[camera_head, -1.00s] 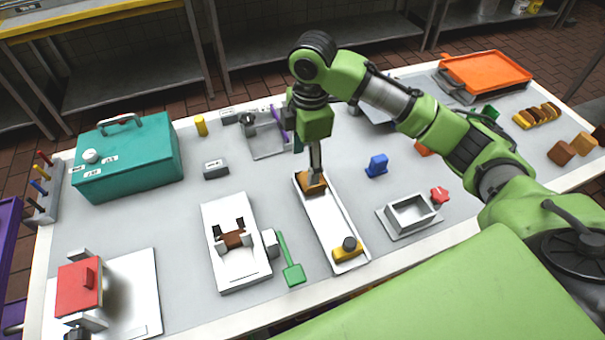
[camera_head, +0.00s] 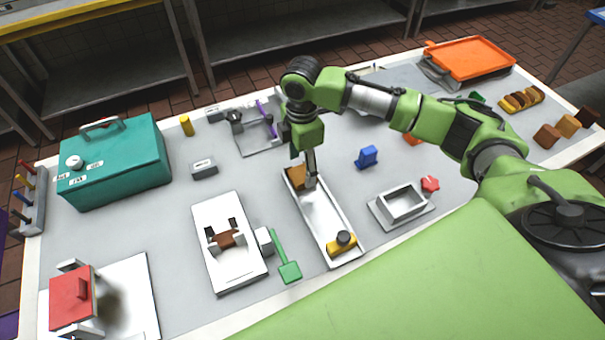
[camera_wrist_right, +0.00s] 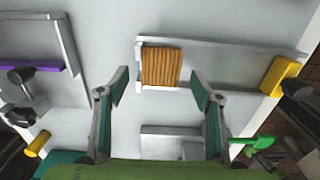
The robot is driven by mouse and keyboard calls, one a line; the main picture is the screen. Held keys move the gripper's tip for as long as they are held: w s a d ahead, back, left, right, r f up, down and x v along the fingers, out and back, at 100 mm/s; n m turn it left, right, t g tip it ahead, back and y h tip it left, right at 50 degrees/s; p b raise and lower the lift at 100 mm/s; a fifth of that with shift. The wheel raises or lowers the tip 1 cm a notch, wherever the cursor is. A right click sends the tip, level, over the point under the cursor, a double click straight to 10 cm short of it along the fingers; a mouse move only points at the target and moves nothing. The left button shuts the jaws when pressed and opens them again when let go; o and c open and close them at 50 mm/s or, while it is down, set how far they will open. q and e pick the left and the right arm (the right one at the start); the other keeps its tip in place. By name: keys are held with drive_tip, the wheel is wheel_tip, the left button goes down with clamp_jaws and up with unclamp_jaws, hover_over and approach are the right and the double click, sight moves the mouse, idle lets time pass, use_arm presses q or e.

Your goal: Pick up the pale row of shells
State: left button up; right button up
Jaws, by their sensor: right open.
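A tan, ribbed row of shells (camera_head: 295,177) lies at the far end of a long white tray (camera_head: 318,216). In the right wrist view the row (camera_wrist_right: 161,67) shows as several thin upright slices packed side by side, against the tray's wall (camera_wrist_right: 230,47). My right gripper (camera_head: 310,182) is over that end of the tray, close to the row's right side in the head view. In the wrist view its fingers (camera_wrist_right: 159,88) are spread wide, one to each side of the row, with gaps to it. It holds nothing. My left gripper is not in view.
A yellow block with a dark knob (camera_head: 342,243) sits at the tray's near end. A white fixture (camera_head: 225,262) and green paddle (camera_head: 289,271) are left of the tray. A blue block (camera_head: 367,156) and metal box (camera_head: 402,205) are right. Darker shells (camera_head: 521,99) lie far right.

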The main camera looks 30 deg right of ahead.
sight(302, 173)
drive_tip(key=shift+s+f+p, duration=0.1)
drive_tip(key=shift+f+p, duration=0.2)
drive_tip(key=shift+f, duration=1.45)
drive_tip(key=c, duration=1.2)
drive_tip(key=shift+r, duration=0.15)
